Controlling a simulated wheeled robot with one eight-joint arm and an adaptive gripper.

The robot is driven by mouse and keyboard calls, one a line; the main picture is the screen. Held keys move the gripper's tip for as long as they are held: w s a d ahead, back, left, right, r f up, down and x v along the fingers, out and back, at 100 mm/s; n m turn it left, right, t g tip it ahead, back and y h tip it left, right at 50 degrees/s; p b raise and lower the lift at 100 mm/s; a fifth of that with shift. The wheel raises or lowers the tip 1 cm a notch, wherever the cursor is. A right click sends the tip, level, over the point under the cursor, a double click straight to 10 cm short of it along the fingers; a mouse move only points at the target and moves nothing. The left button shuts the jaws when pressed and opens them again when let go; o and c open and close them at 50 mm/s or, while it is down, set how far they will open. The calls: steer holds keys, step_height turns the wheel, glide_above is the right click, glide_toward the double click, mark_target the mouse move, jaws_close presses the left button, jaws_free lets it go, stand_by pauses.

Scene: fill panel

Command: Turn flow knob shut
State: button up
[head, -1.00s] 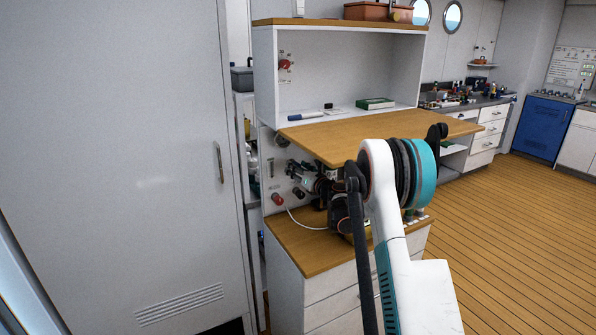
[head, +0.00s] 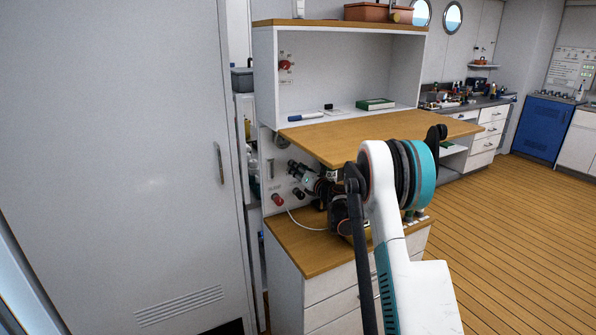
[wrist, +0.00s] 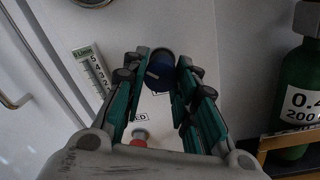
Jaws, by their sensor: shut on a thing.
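A dark blue knob (wrist: 160,68) stands out from the white panel (wrist: 190,30) in the wrist view. My gripper (wrist: 158,72) is shut on it, with a green-padded finger on either side. In the head view my gripper (head: 298,174) is at the panel under the wooden shelf and hides the knob. A flow scale with numbers (wrist: 91,68) is on the panel left of the knob; the level inside it is too small to read.
A red knob (head: 277,199) is on the panel below my gripper. A green cylinder (wrist: 302,90) stands right of the fingers in the wrist view. A wooden shelf (head: 375,135) juts out above my arm, and a wooden counter (head: 300,250) lies below.

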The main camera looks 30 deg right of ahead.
steer(key=shift+m+h, duration=0.3)
steer(key=shift+m, duration=4.5)
steer(key=o, duration=1)
steer(key=shift+o, duration=0.2)
steer(key=s, duration=1.2)
steer(key=shift+d+f, duration=0.25)
steer(key=shift+d, duration=0.1)
